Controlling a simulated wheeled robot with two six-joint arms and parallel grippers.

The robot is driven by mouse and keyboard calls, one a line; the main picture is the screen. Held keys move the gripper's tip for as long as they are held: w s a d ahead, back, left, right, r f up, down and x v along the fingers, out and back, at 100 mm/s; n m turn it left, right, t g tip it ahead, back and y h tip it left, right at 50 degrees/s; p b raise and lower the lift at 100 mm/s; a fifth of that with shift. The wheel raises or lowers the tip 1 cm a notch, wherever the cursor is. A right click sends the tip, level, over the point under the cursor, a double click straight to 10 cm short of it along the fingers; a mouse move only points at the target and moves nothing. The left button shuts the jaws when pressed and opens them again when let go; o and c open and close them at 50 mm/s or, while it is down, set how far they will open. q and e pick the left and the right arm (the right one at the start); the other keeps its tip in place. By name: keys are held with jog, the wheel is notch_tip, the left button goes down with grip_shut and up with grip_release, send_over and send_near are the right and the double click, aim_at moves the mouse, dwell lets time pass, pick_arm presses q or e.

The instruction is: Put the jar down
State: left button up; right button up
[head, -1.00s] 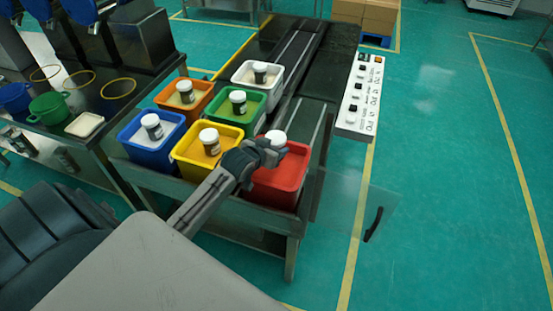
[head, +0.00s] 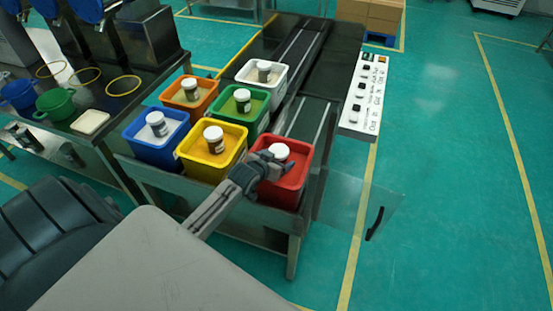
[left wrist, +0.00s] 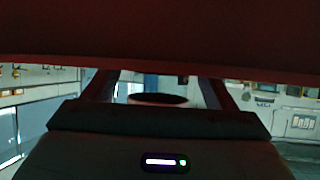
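The white-lidded jar (head: 279,151) is upright in the red bin (head: 283,186), its lid near rim height; its lower part is hidden, so whether it touches the bin's contents cannot be seen. My left gripper (head: 272,163) reaches over the bin's near left rim with its fingers around the jar just under the lid. In the left wrist view the two dark fingers (left wrist: 158,88) stand apart, with a dark round shape between them; a dark red surface covers the top and hides the tips. My right gripper is not in view.
A white control panel (head: 366,95) and a clear door with a dark handle (head: 374,224) are at right.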

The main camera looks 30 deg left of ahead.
pick_arm(q)
jog(key=shift+r, duration=0.1)
jog(key=b+v, duration=0.1)
jog(key=v, duration=1.1)
jog(key=shift+r, duration=0.1)
dwell(1.1)
